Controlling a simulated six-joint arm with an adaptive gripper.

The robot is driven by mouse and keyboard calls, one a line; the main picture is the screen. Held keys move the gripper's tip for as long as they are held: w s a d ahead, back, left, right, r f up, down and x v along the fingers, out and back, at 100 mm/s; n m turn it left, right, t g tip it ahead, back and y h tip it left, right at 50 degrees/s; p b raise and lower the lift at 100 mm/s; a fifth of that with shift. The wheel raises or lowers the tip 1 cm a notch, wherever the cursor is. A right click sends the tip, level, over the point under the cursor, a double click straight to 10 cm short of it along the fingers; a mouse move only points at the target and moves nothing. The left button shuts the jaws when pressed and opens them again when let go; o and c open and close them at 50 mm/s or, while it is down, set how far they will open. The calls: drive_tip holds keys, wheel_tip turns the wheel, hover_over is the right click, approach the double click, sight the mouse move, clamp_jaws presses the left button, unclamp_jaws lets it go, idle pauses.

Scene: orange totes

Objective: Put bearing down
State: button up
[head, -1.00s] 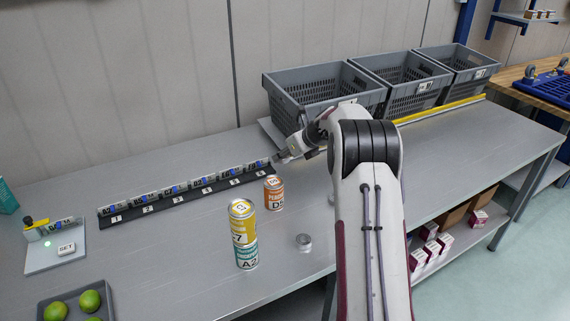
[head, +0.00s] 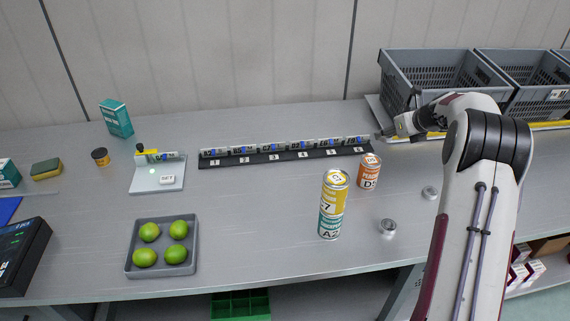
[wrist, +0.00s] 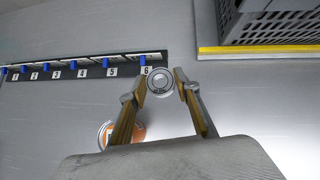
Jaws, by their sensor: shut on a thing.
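The bearing (wrist: 160,82) is a small round silver ring in the wrist view, between the two yellow-padded fingertips of my gripper (wrist: 161,78). My gripper is shut on it. It is just right of slot 6 at the end of the black numbered rack (wrist: 88,70). In the head view my gripper (head: 384,134) is by the right end of the same rack (head: 285,155), and the held bearing is too small to make out there. I cannot tell how high it is above the bench.
An orange can (head: 369,172) stands near the rack's right end. Stacked yellow and teal cans (head: 333,204) and two small silver round pieces (head: 388,228) (head: 430,192) are in front. A grey crate (head: 440,72) stands behind. A lime tray (head: 130,262) is at left.

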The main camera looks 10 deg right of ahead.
drive_tip(key=s+a+n+g+y, duration=0.1)
drive_tip(key=a+n+y, duration=0.2)
drive_tip(key=a, duration=1.8)
drive_tip(key=s+a+n+g+y, duration=0.1)
drive_tip(key=a+n, duration=0.5)
drive_tip(key=a, duration=1.6)
drive_tip(key=shift+s+r+g+y, duration=0.15)
drive_tip(key=shift+s+g+y, duration=0.15)
drive_tip(key=shift+g+y, duration=0.55)
drive_tip(key=shift+f, duration=3.15)
drive_tip(key=shift+f, duration=1.9)
drive_tip(key=shift+f, duration=0.1)
